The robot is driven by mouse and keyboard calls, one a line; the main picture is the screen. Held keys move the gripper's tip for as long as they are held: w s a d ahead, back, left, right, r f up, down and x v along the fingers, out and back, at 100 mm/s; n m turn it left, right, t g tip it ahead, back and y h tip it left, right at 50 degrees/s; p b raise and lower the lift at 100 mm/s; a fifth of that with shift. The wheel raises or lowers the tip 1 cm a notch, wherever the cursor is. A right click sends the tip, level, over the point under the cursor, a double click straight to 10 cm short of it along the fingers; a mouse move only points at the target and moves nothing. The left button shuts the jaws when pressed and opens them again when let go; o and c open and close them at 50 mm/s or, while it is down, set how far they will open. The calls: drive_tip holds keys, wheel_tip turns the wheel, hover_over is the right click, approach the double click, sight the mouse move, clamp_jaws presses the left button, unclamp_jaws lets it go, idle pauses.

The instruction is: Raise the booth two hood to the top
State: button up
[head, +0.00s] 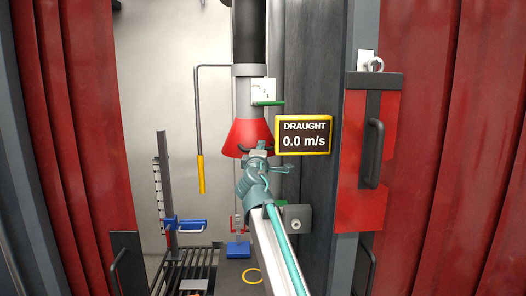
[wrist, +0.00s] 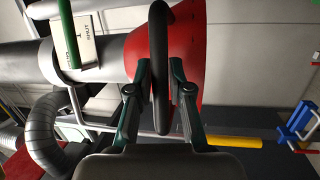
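The red cone hood (head: 247,135) hangs under a black and grey duct inside the open middle booth. It also shows red in the wrist view (wrist: 200,30). A black loop handle (wrist: 160,65) stands out from the hood. My gripper (head: 259,150) is at the hood's lower edge, with its two teal fingers (wrist: 160,70) on either side of the handle. The fingers are close together and appear shut on the handle. The exact contact is partly hidden by the handle. No booth number is readable.
A yellow-framed draught display (head: 303,141) reading 0.0 m/s is right of the hood. A crank rod with a yellow grip (head: 201,173) hangs left. A green lever (head: 267,103) sits on a white plate above. Red curtains (head: 405,250) flank the booth.

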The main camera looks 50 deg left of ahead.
drive_tip(key=shift+o, duration=1.3)
drive_tip(key=v, duration=1.2)
drive_tip(key=s+d+f+b, duration=0.8)
drive_tip(key=s+f+b, duration=0.2)
drive_tip(key=s, duration=0.3)
idle(0.5)
